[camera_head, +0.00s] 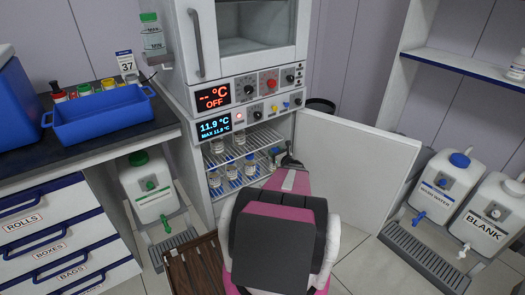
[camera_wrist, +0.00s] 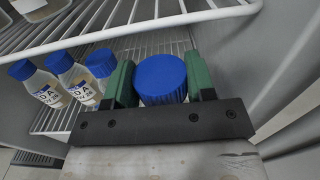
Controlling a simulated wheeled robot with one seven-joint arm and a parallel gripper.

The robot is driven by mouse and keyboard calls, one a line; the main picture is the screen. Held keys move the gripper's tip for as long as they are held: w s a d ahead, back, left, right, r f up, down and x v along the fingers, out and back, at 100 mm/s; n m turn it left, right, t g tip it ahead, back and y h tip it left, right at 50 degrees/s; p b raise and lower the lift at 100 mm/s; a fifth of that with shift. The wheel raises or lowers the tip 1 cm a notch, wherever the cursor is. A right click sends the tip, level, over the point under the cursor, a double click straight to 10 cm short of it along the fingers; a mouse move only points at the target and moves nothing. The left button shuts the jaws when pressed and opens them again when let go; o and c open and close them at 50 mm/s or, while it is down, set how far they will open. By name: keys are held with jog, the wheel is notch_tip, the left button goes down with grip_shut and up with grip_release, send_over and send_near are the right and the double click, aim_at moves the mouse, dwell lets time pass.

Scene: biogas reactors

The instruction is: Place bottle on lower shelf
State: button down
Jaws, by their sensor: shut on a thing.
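My gripper (camera_wrist: 160,82) is shut on a bottle, whose blue cap (camera_wrist: 163,78) shows between the green fingers. The bottle's body is hidden below the cap, so I cannot tell whether it touches the shelf. In the wrist view the held bottle is below the white wire upper shelf (camera_wrist: 150,28) and over or at the lower shelf (camera_wrist: 47,122). Three blue-capped bottles (camera_wrist: 75,80) stand upright to its left. In the head view my gripper (camera_head: 289,163) reaches into the open cabinet at its right side, and the held bottle is hidden.
Upright bottles also stand on the cabinet's upper shelf (camera_head: 238,150). The white door (camera_head: 350,155) is swung open to the right of my arm. The cabinet's inner wall (camera_wrist: 235,60) is close on the right.

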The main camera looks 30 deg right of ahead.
jog(key=w+f, duration=0.3)
jog(key=w, duration=0.6)
jog(key=shift+w+a+f, duration=0.15)
jog(key=shift+a+f, duration=0.05)
jog(key=shift+a, duration=0.15)
jog(key=shift+c, duration=2.4)
grip_release()
jog(key=shift+f, duration=0.1)
jog(key=s, duration=0.8)
jog(key=s+d, duration=0.1)
jog(key=s, duration=0.3)
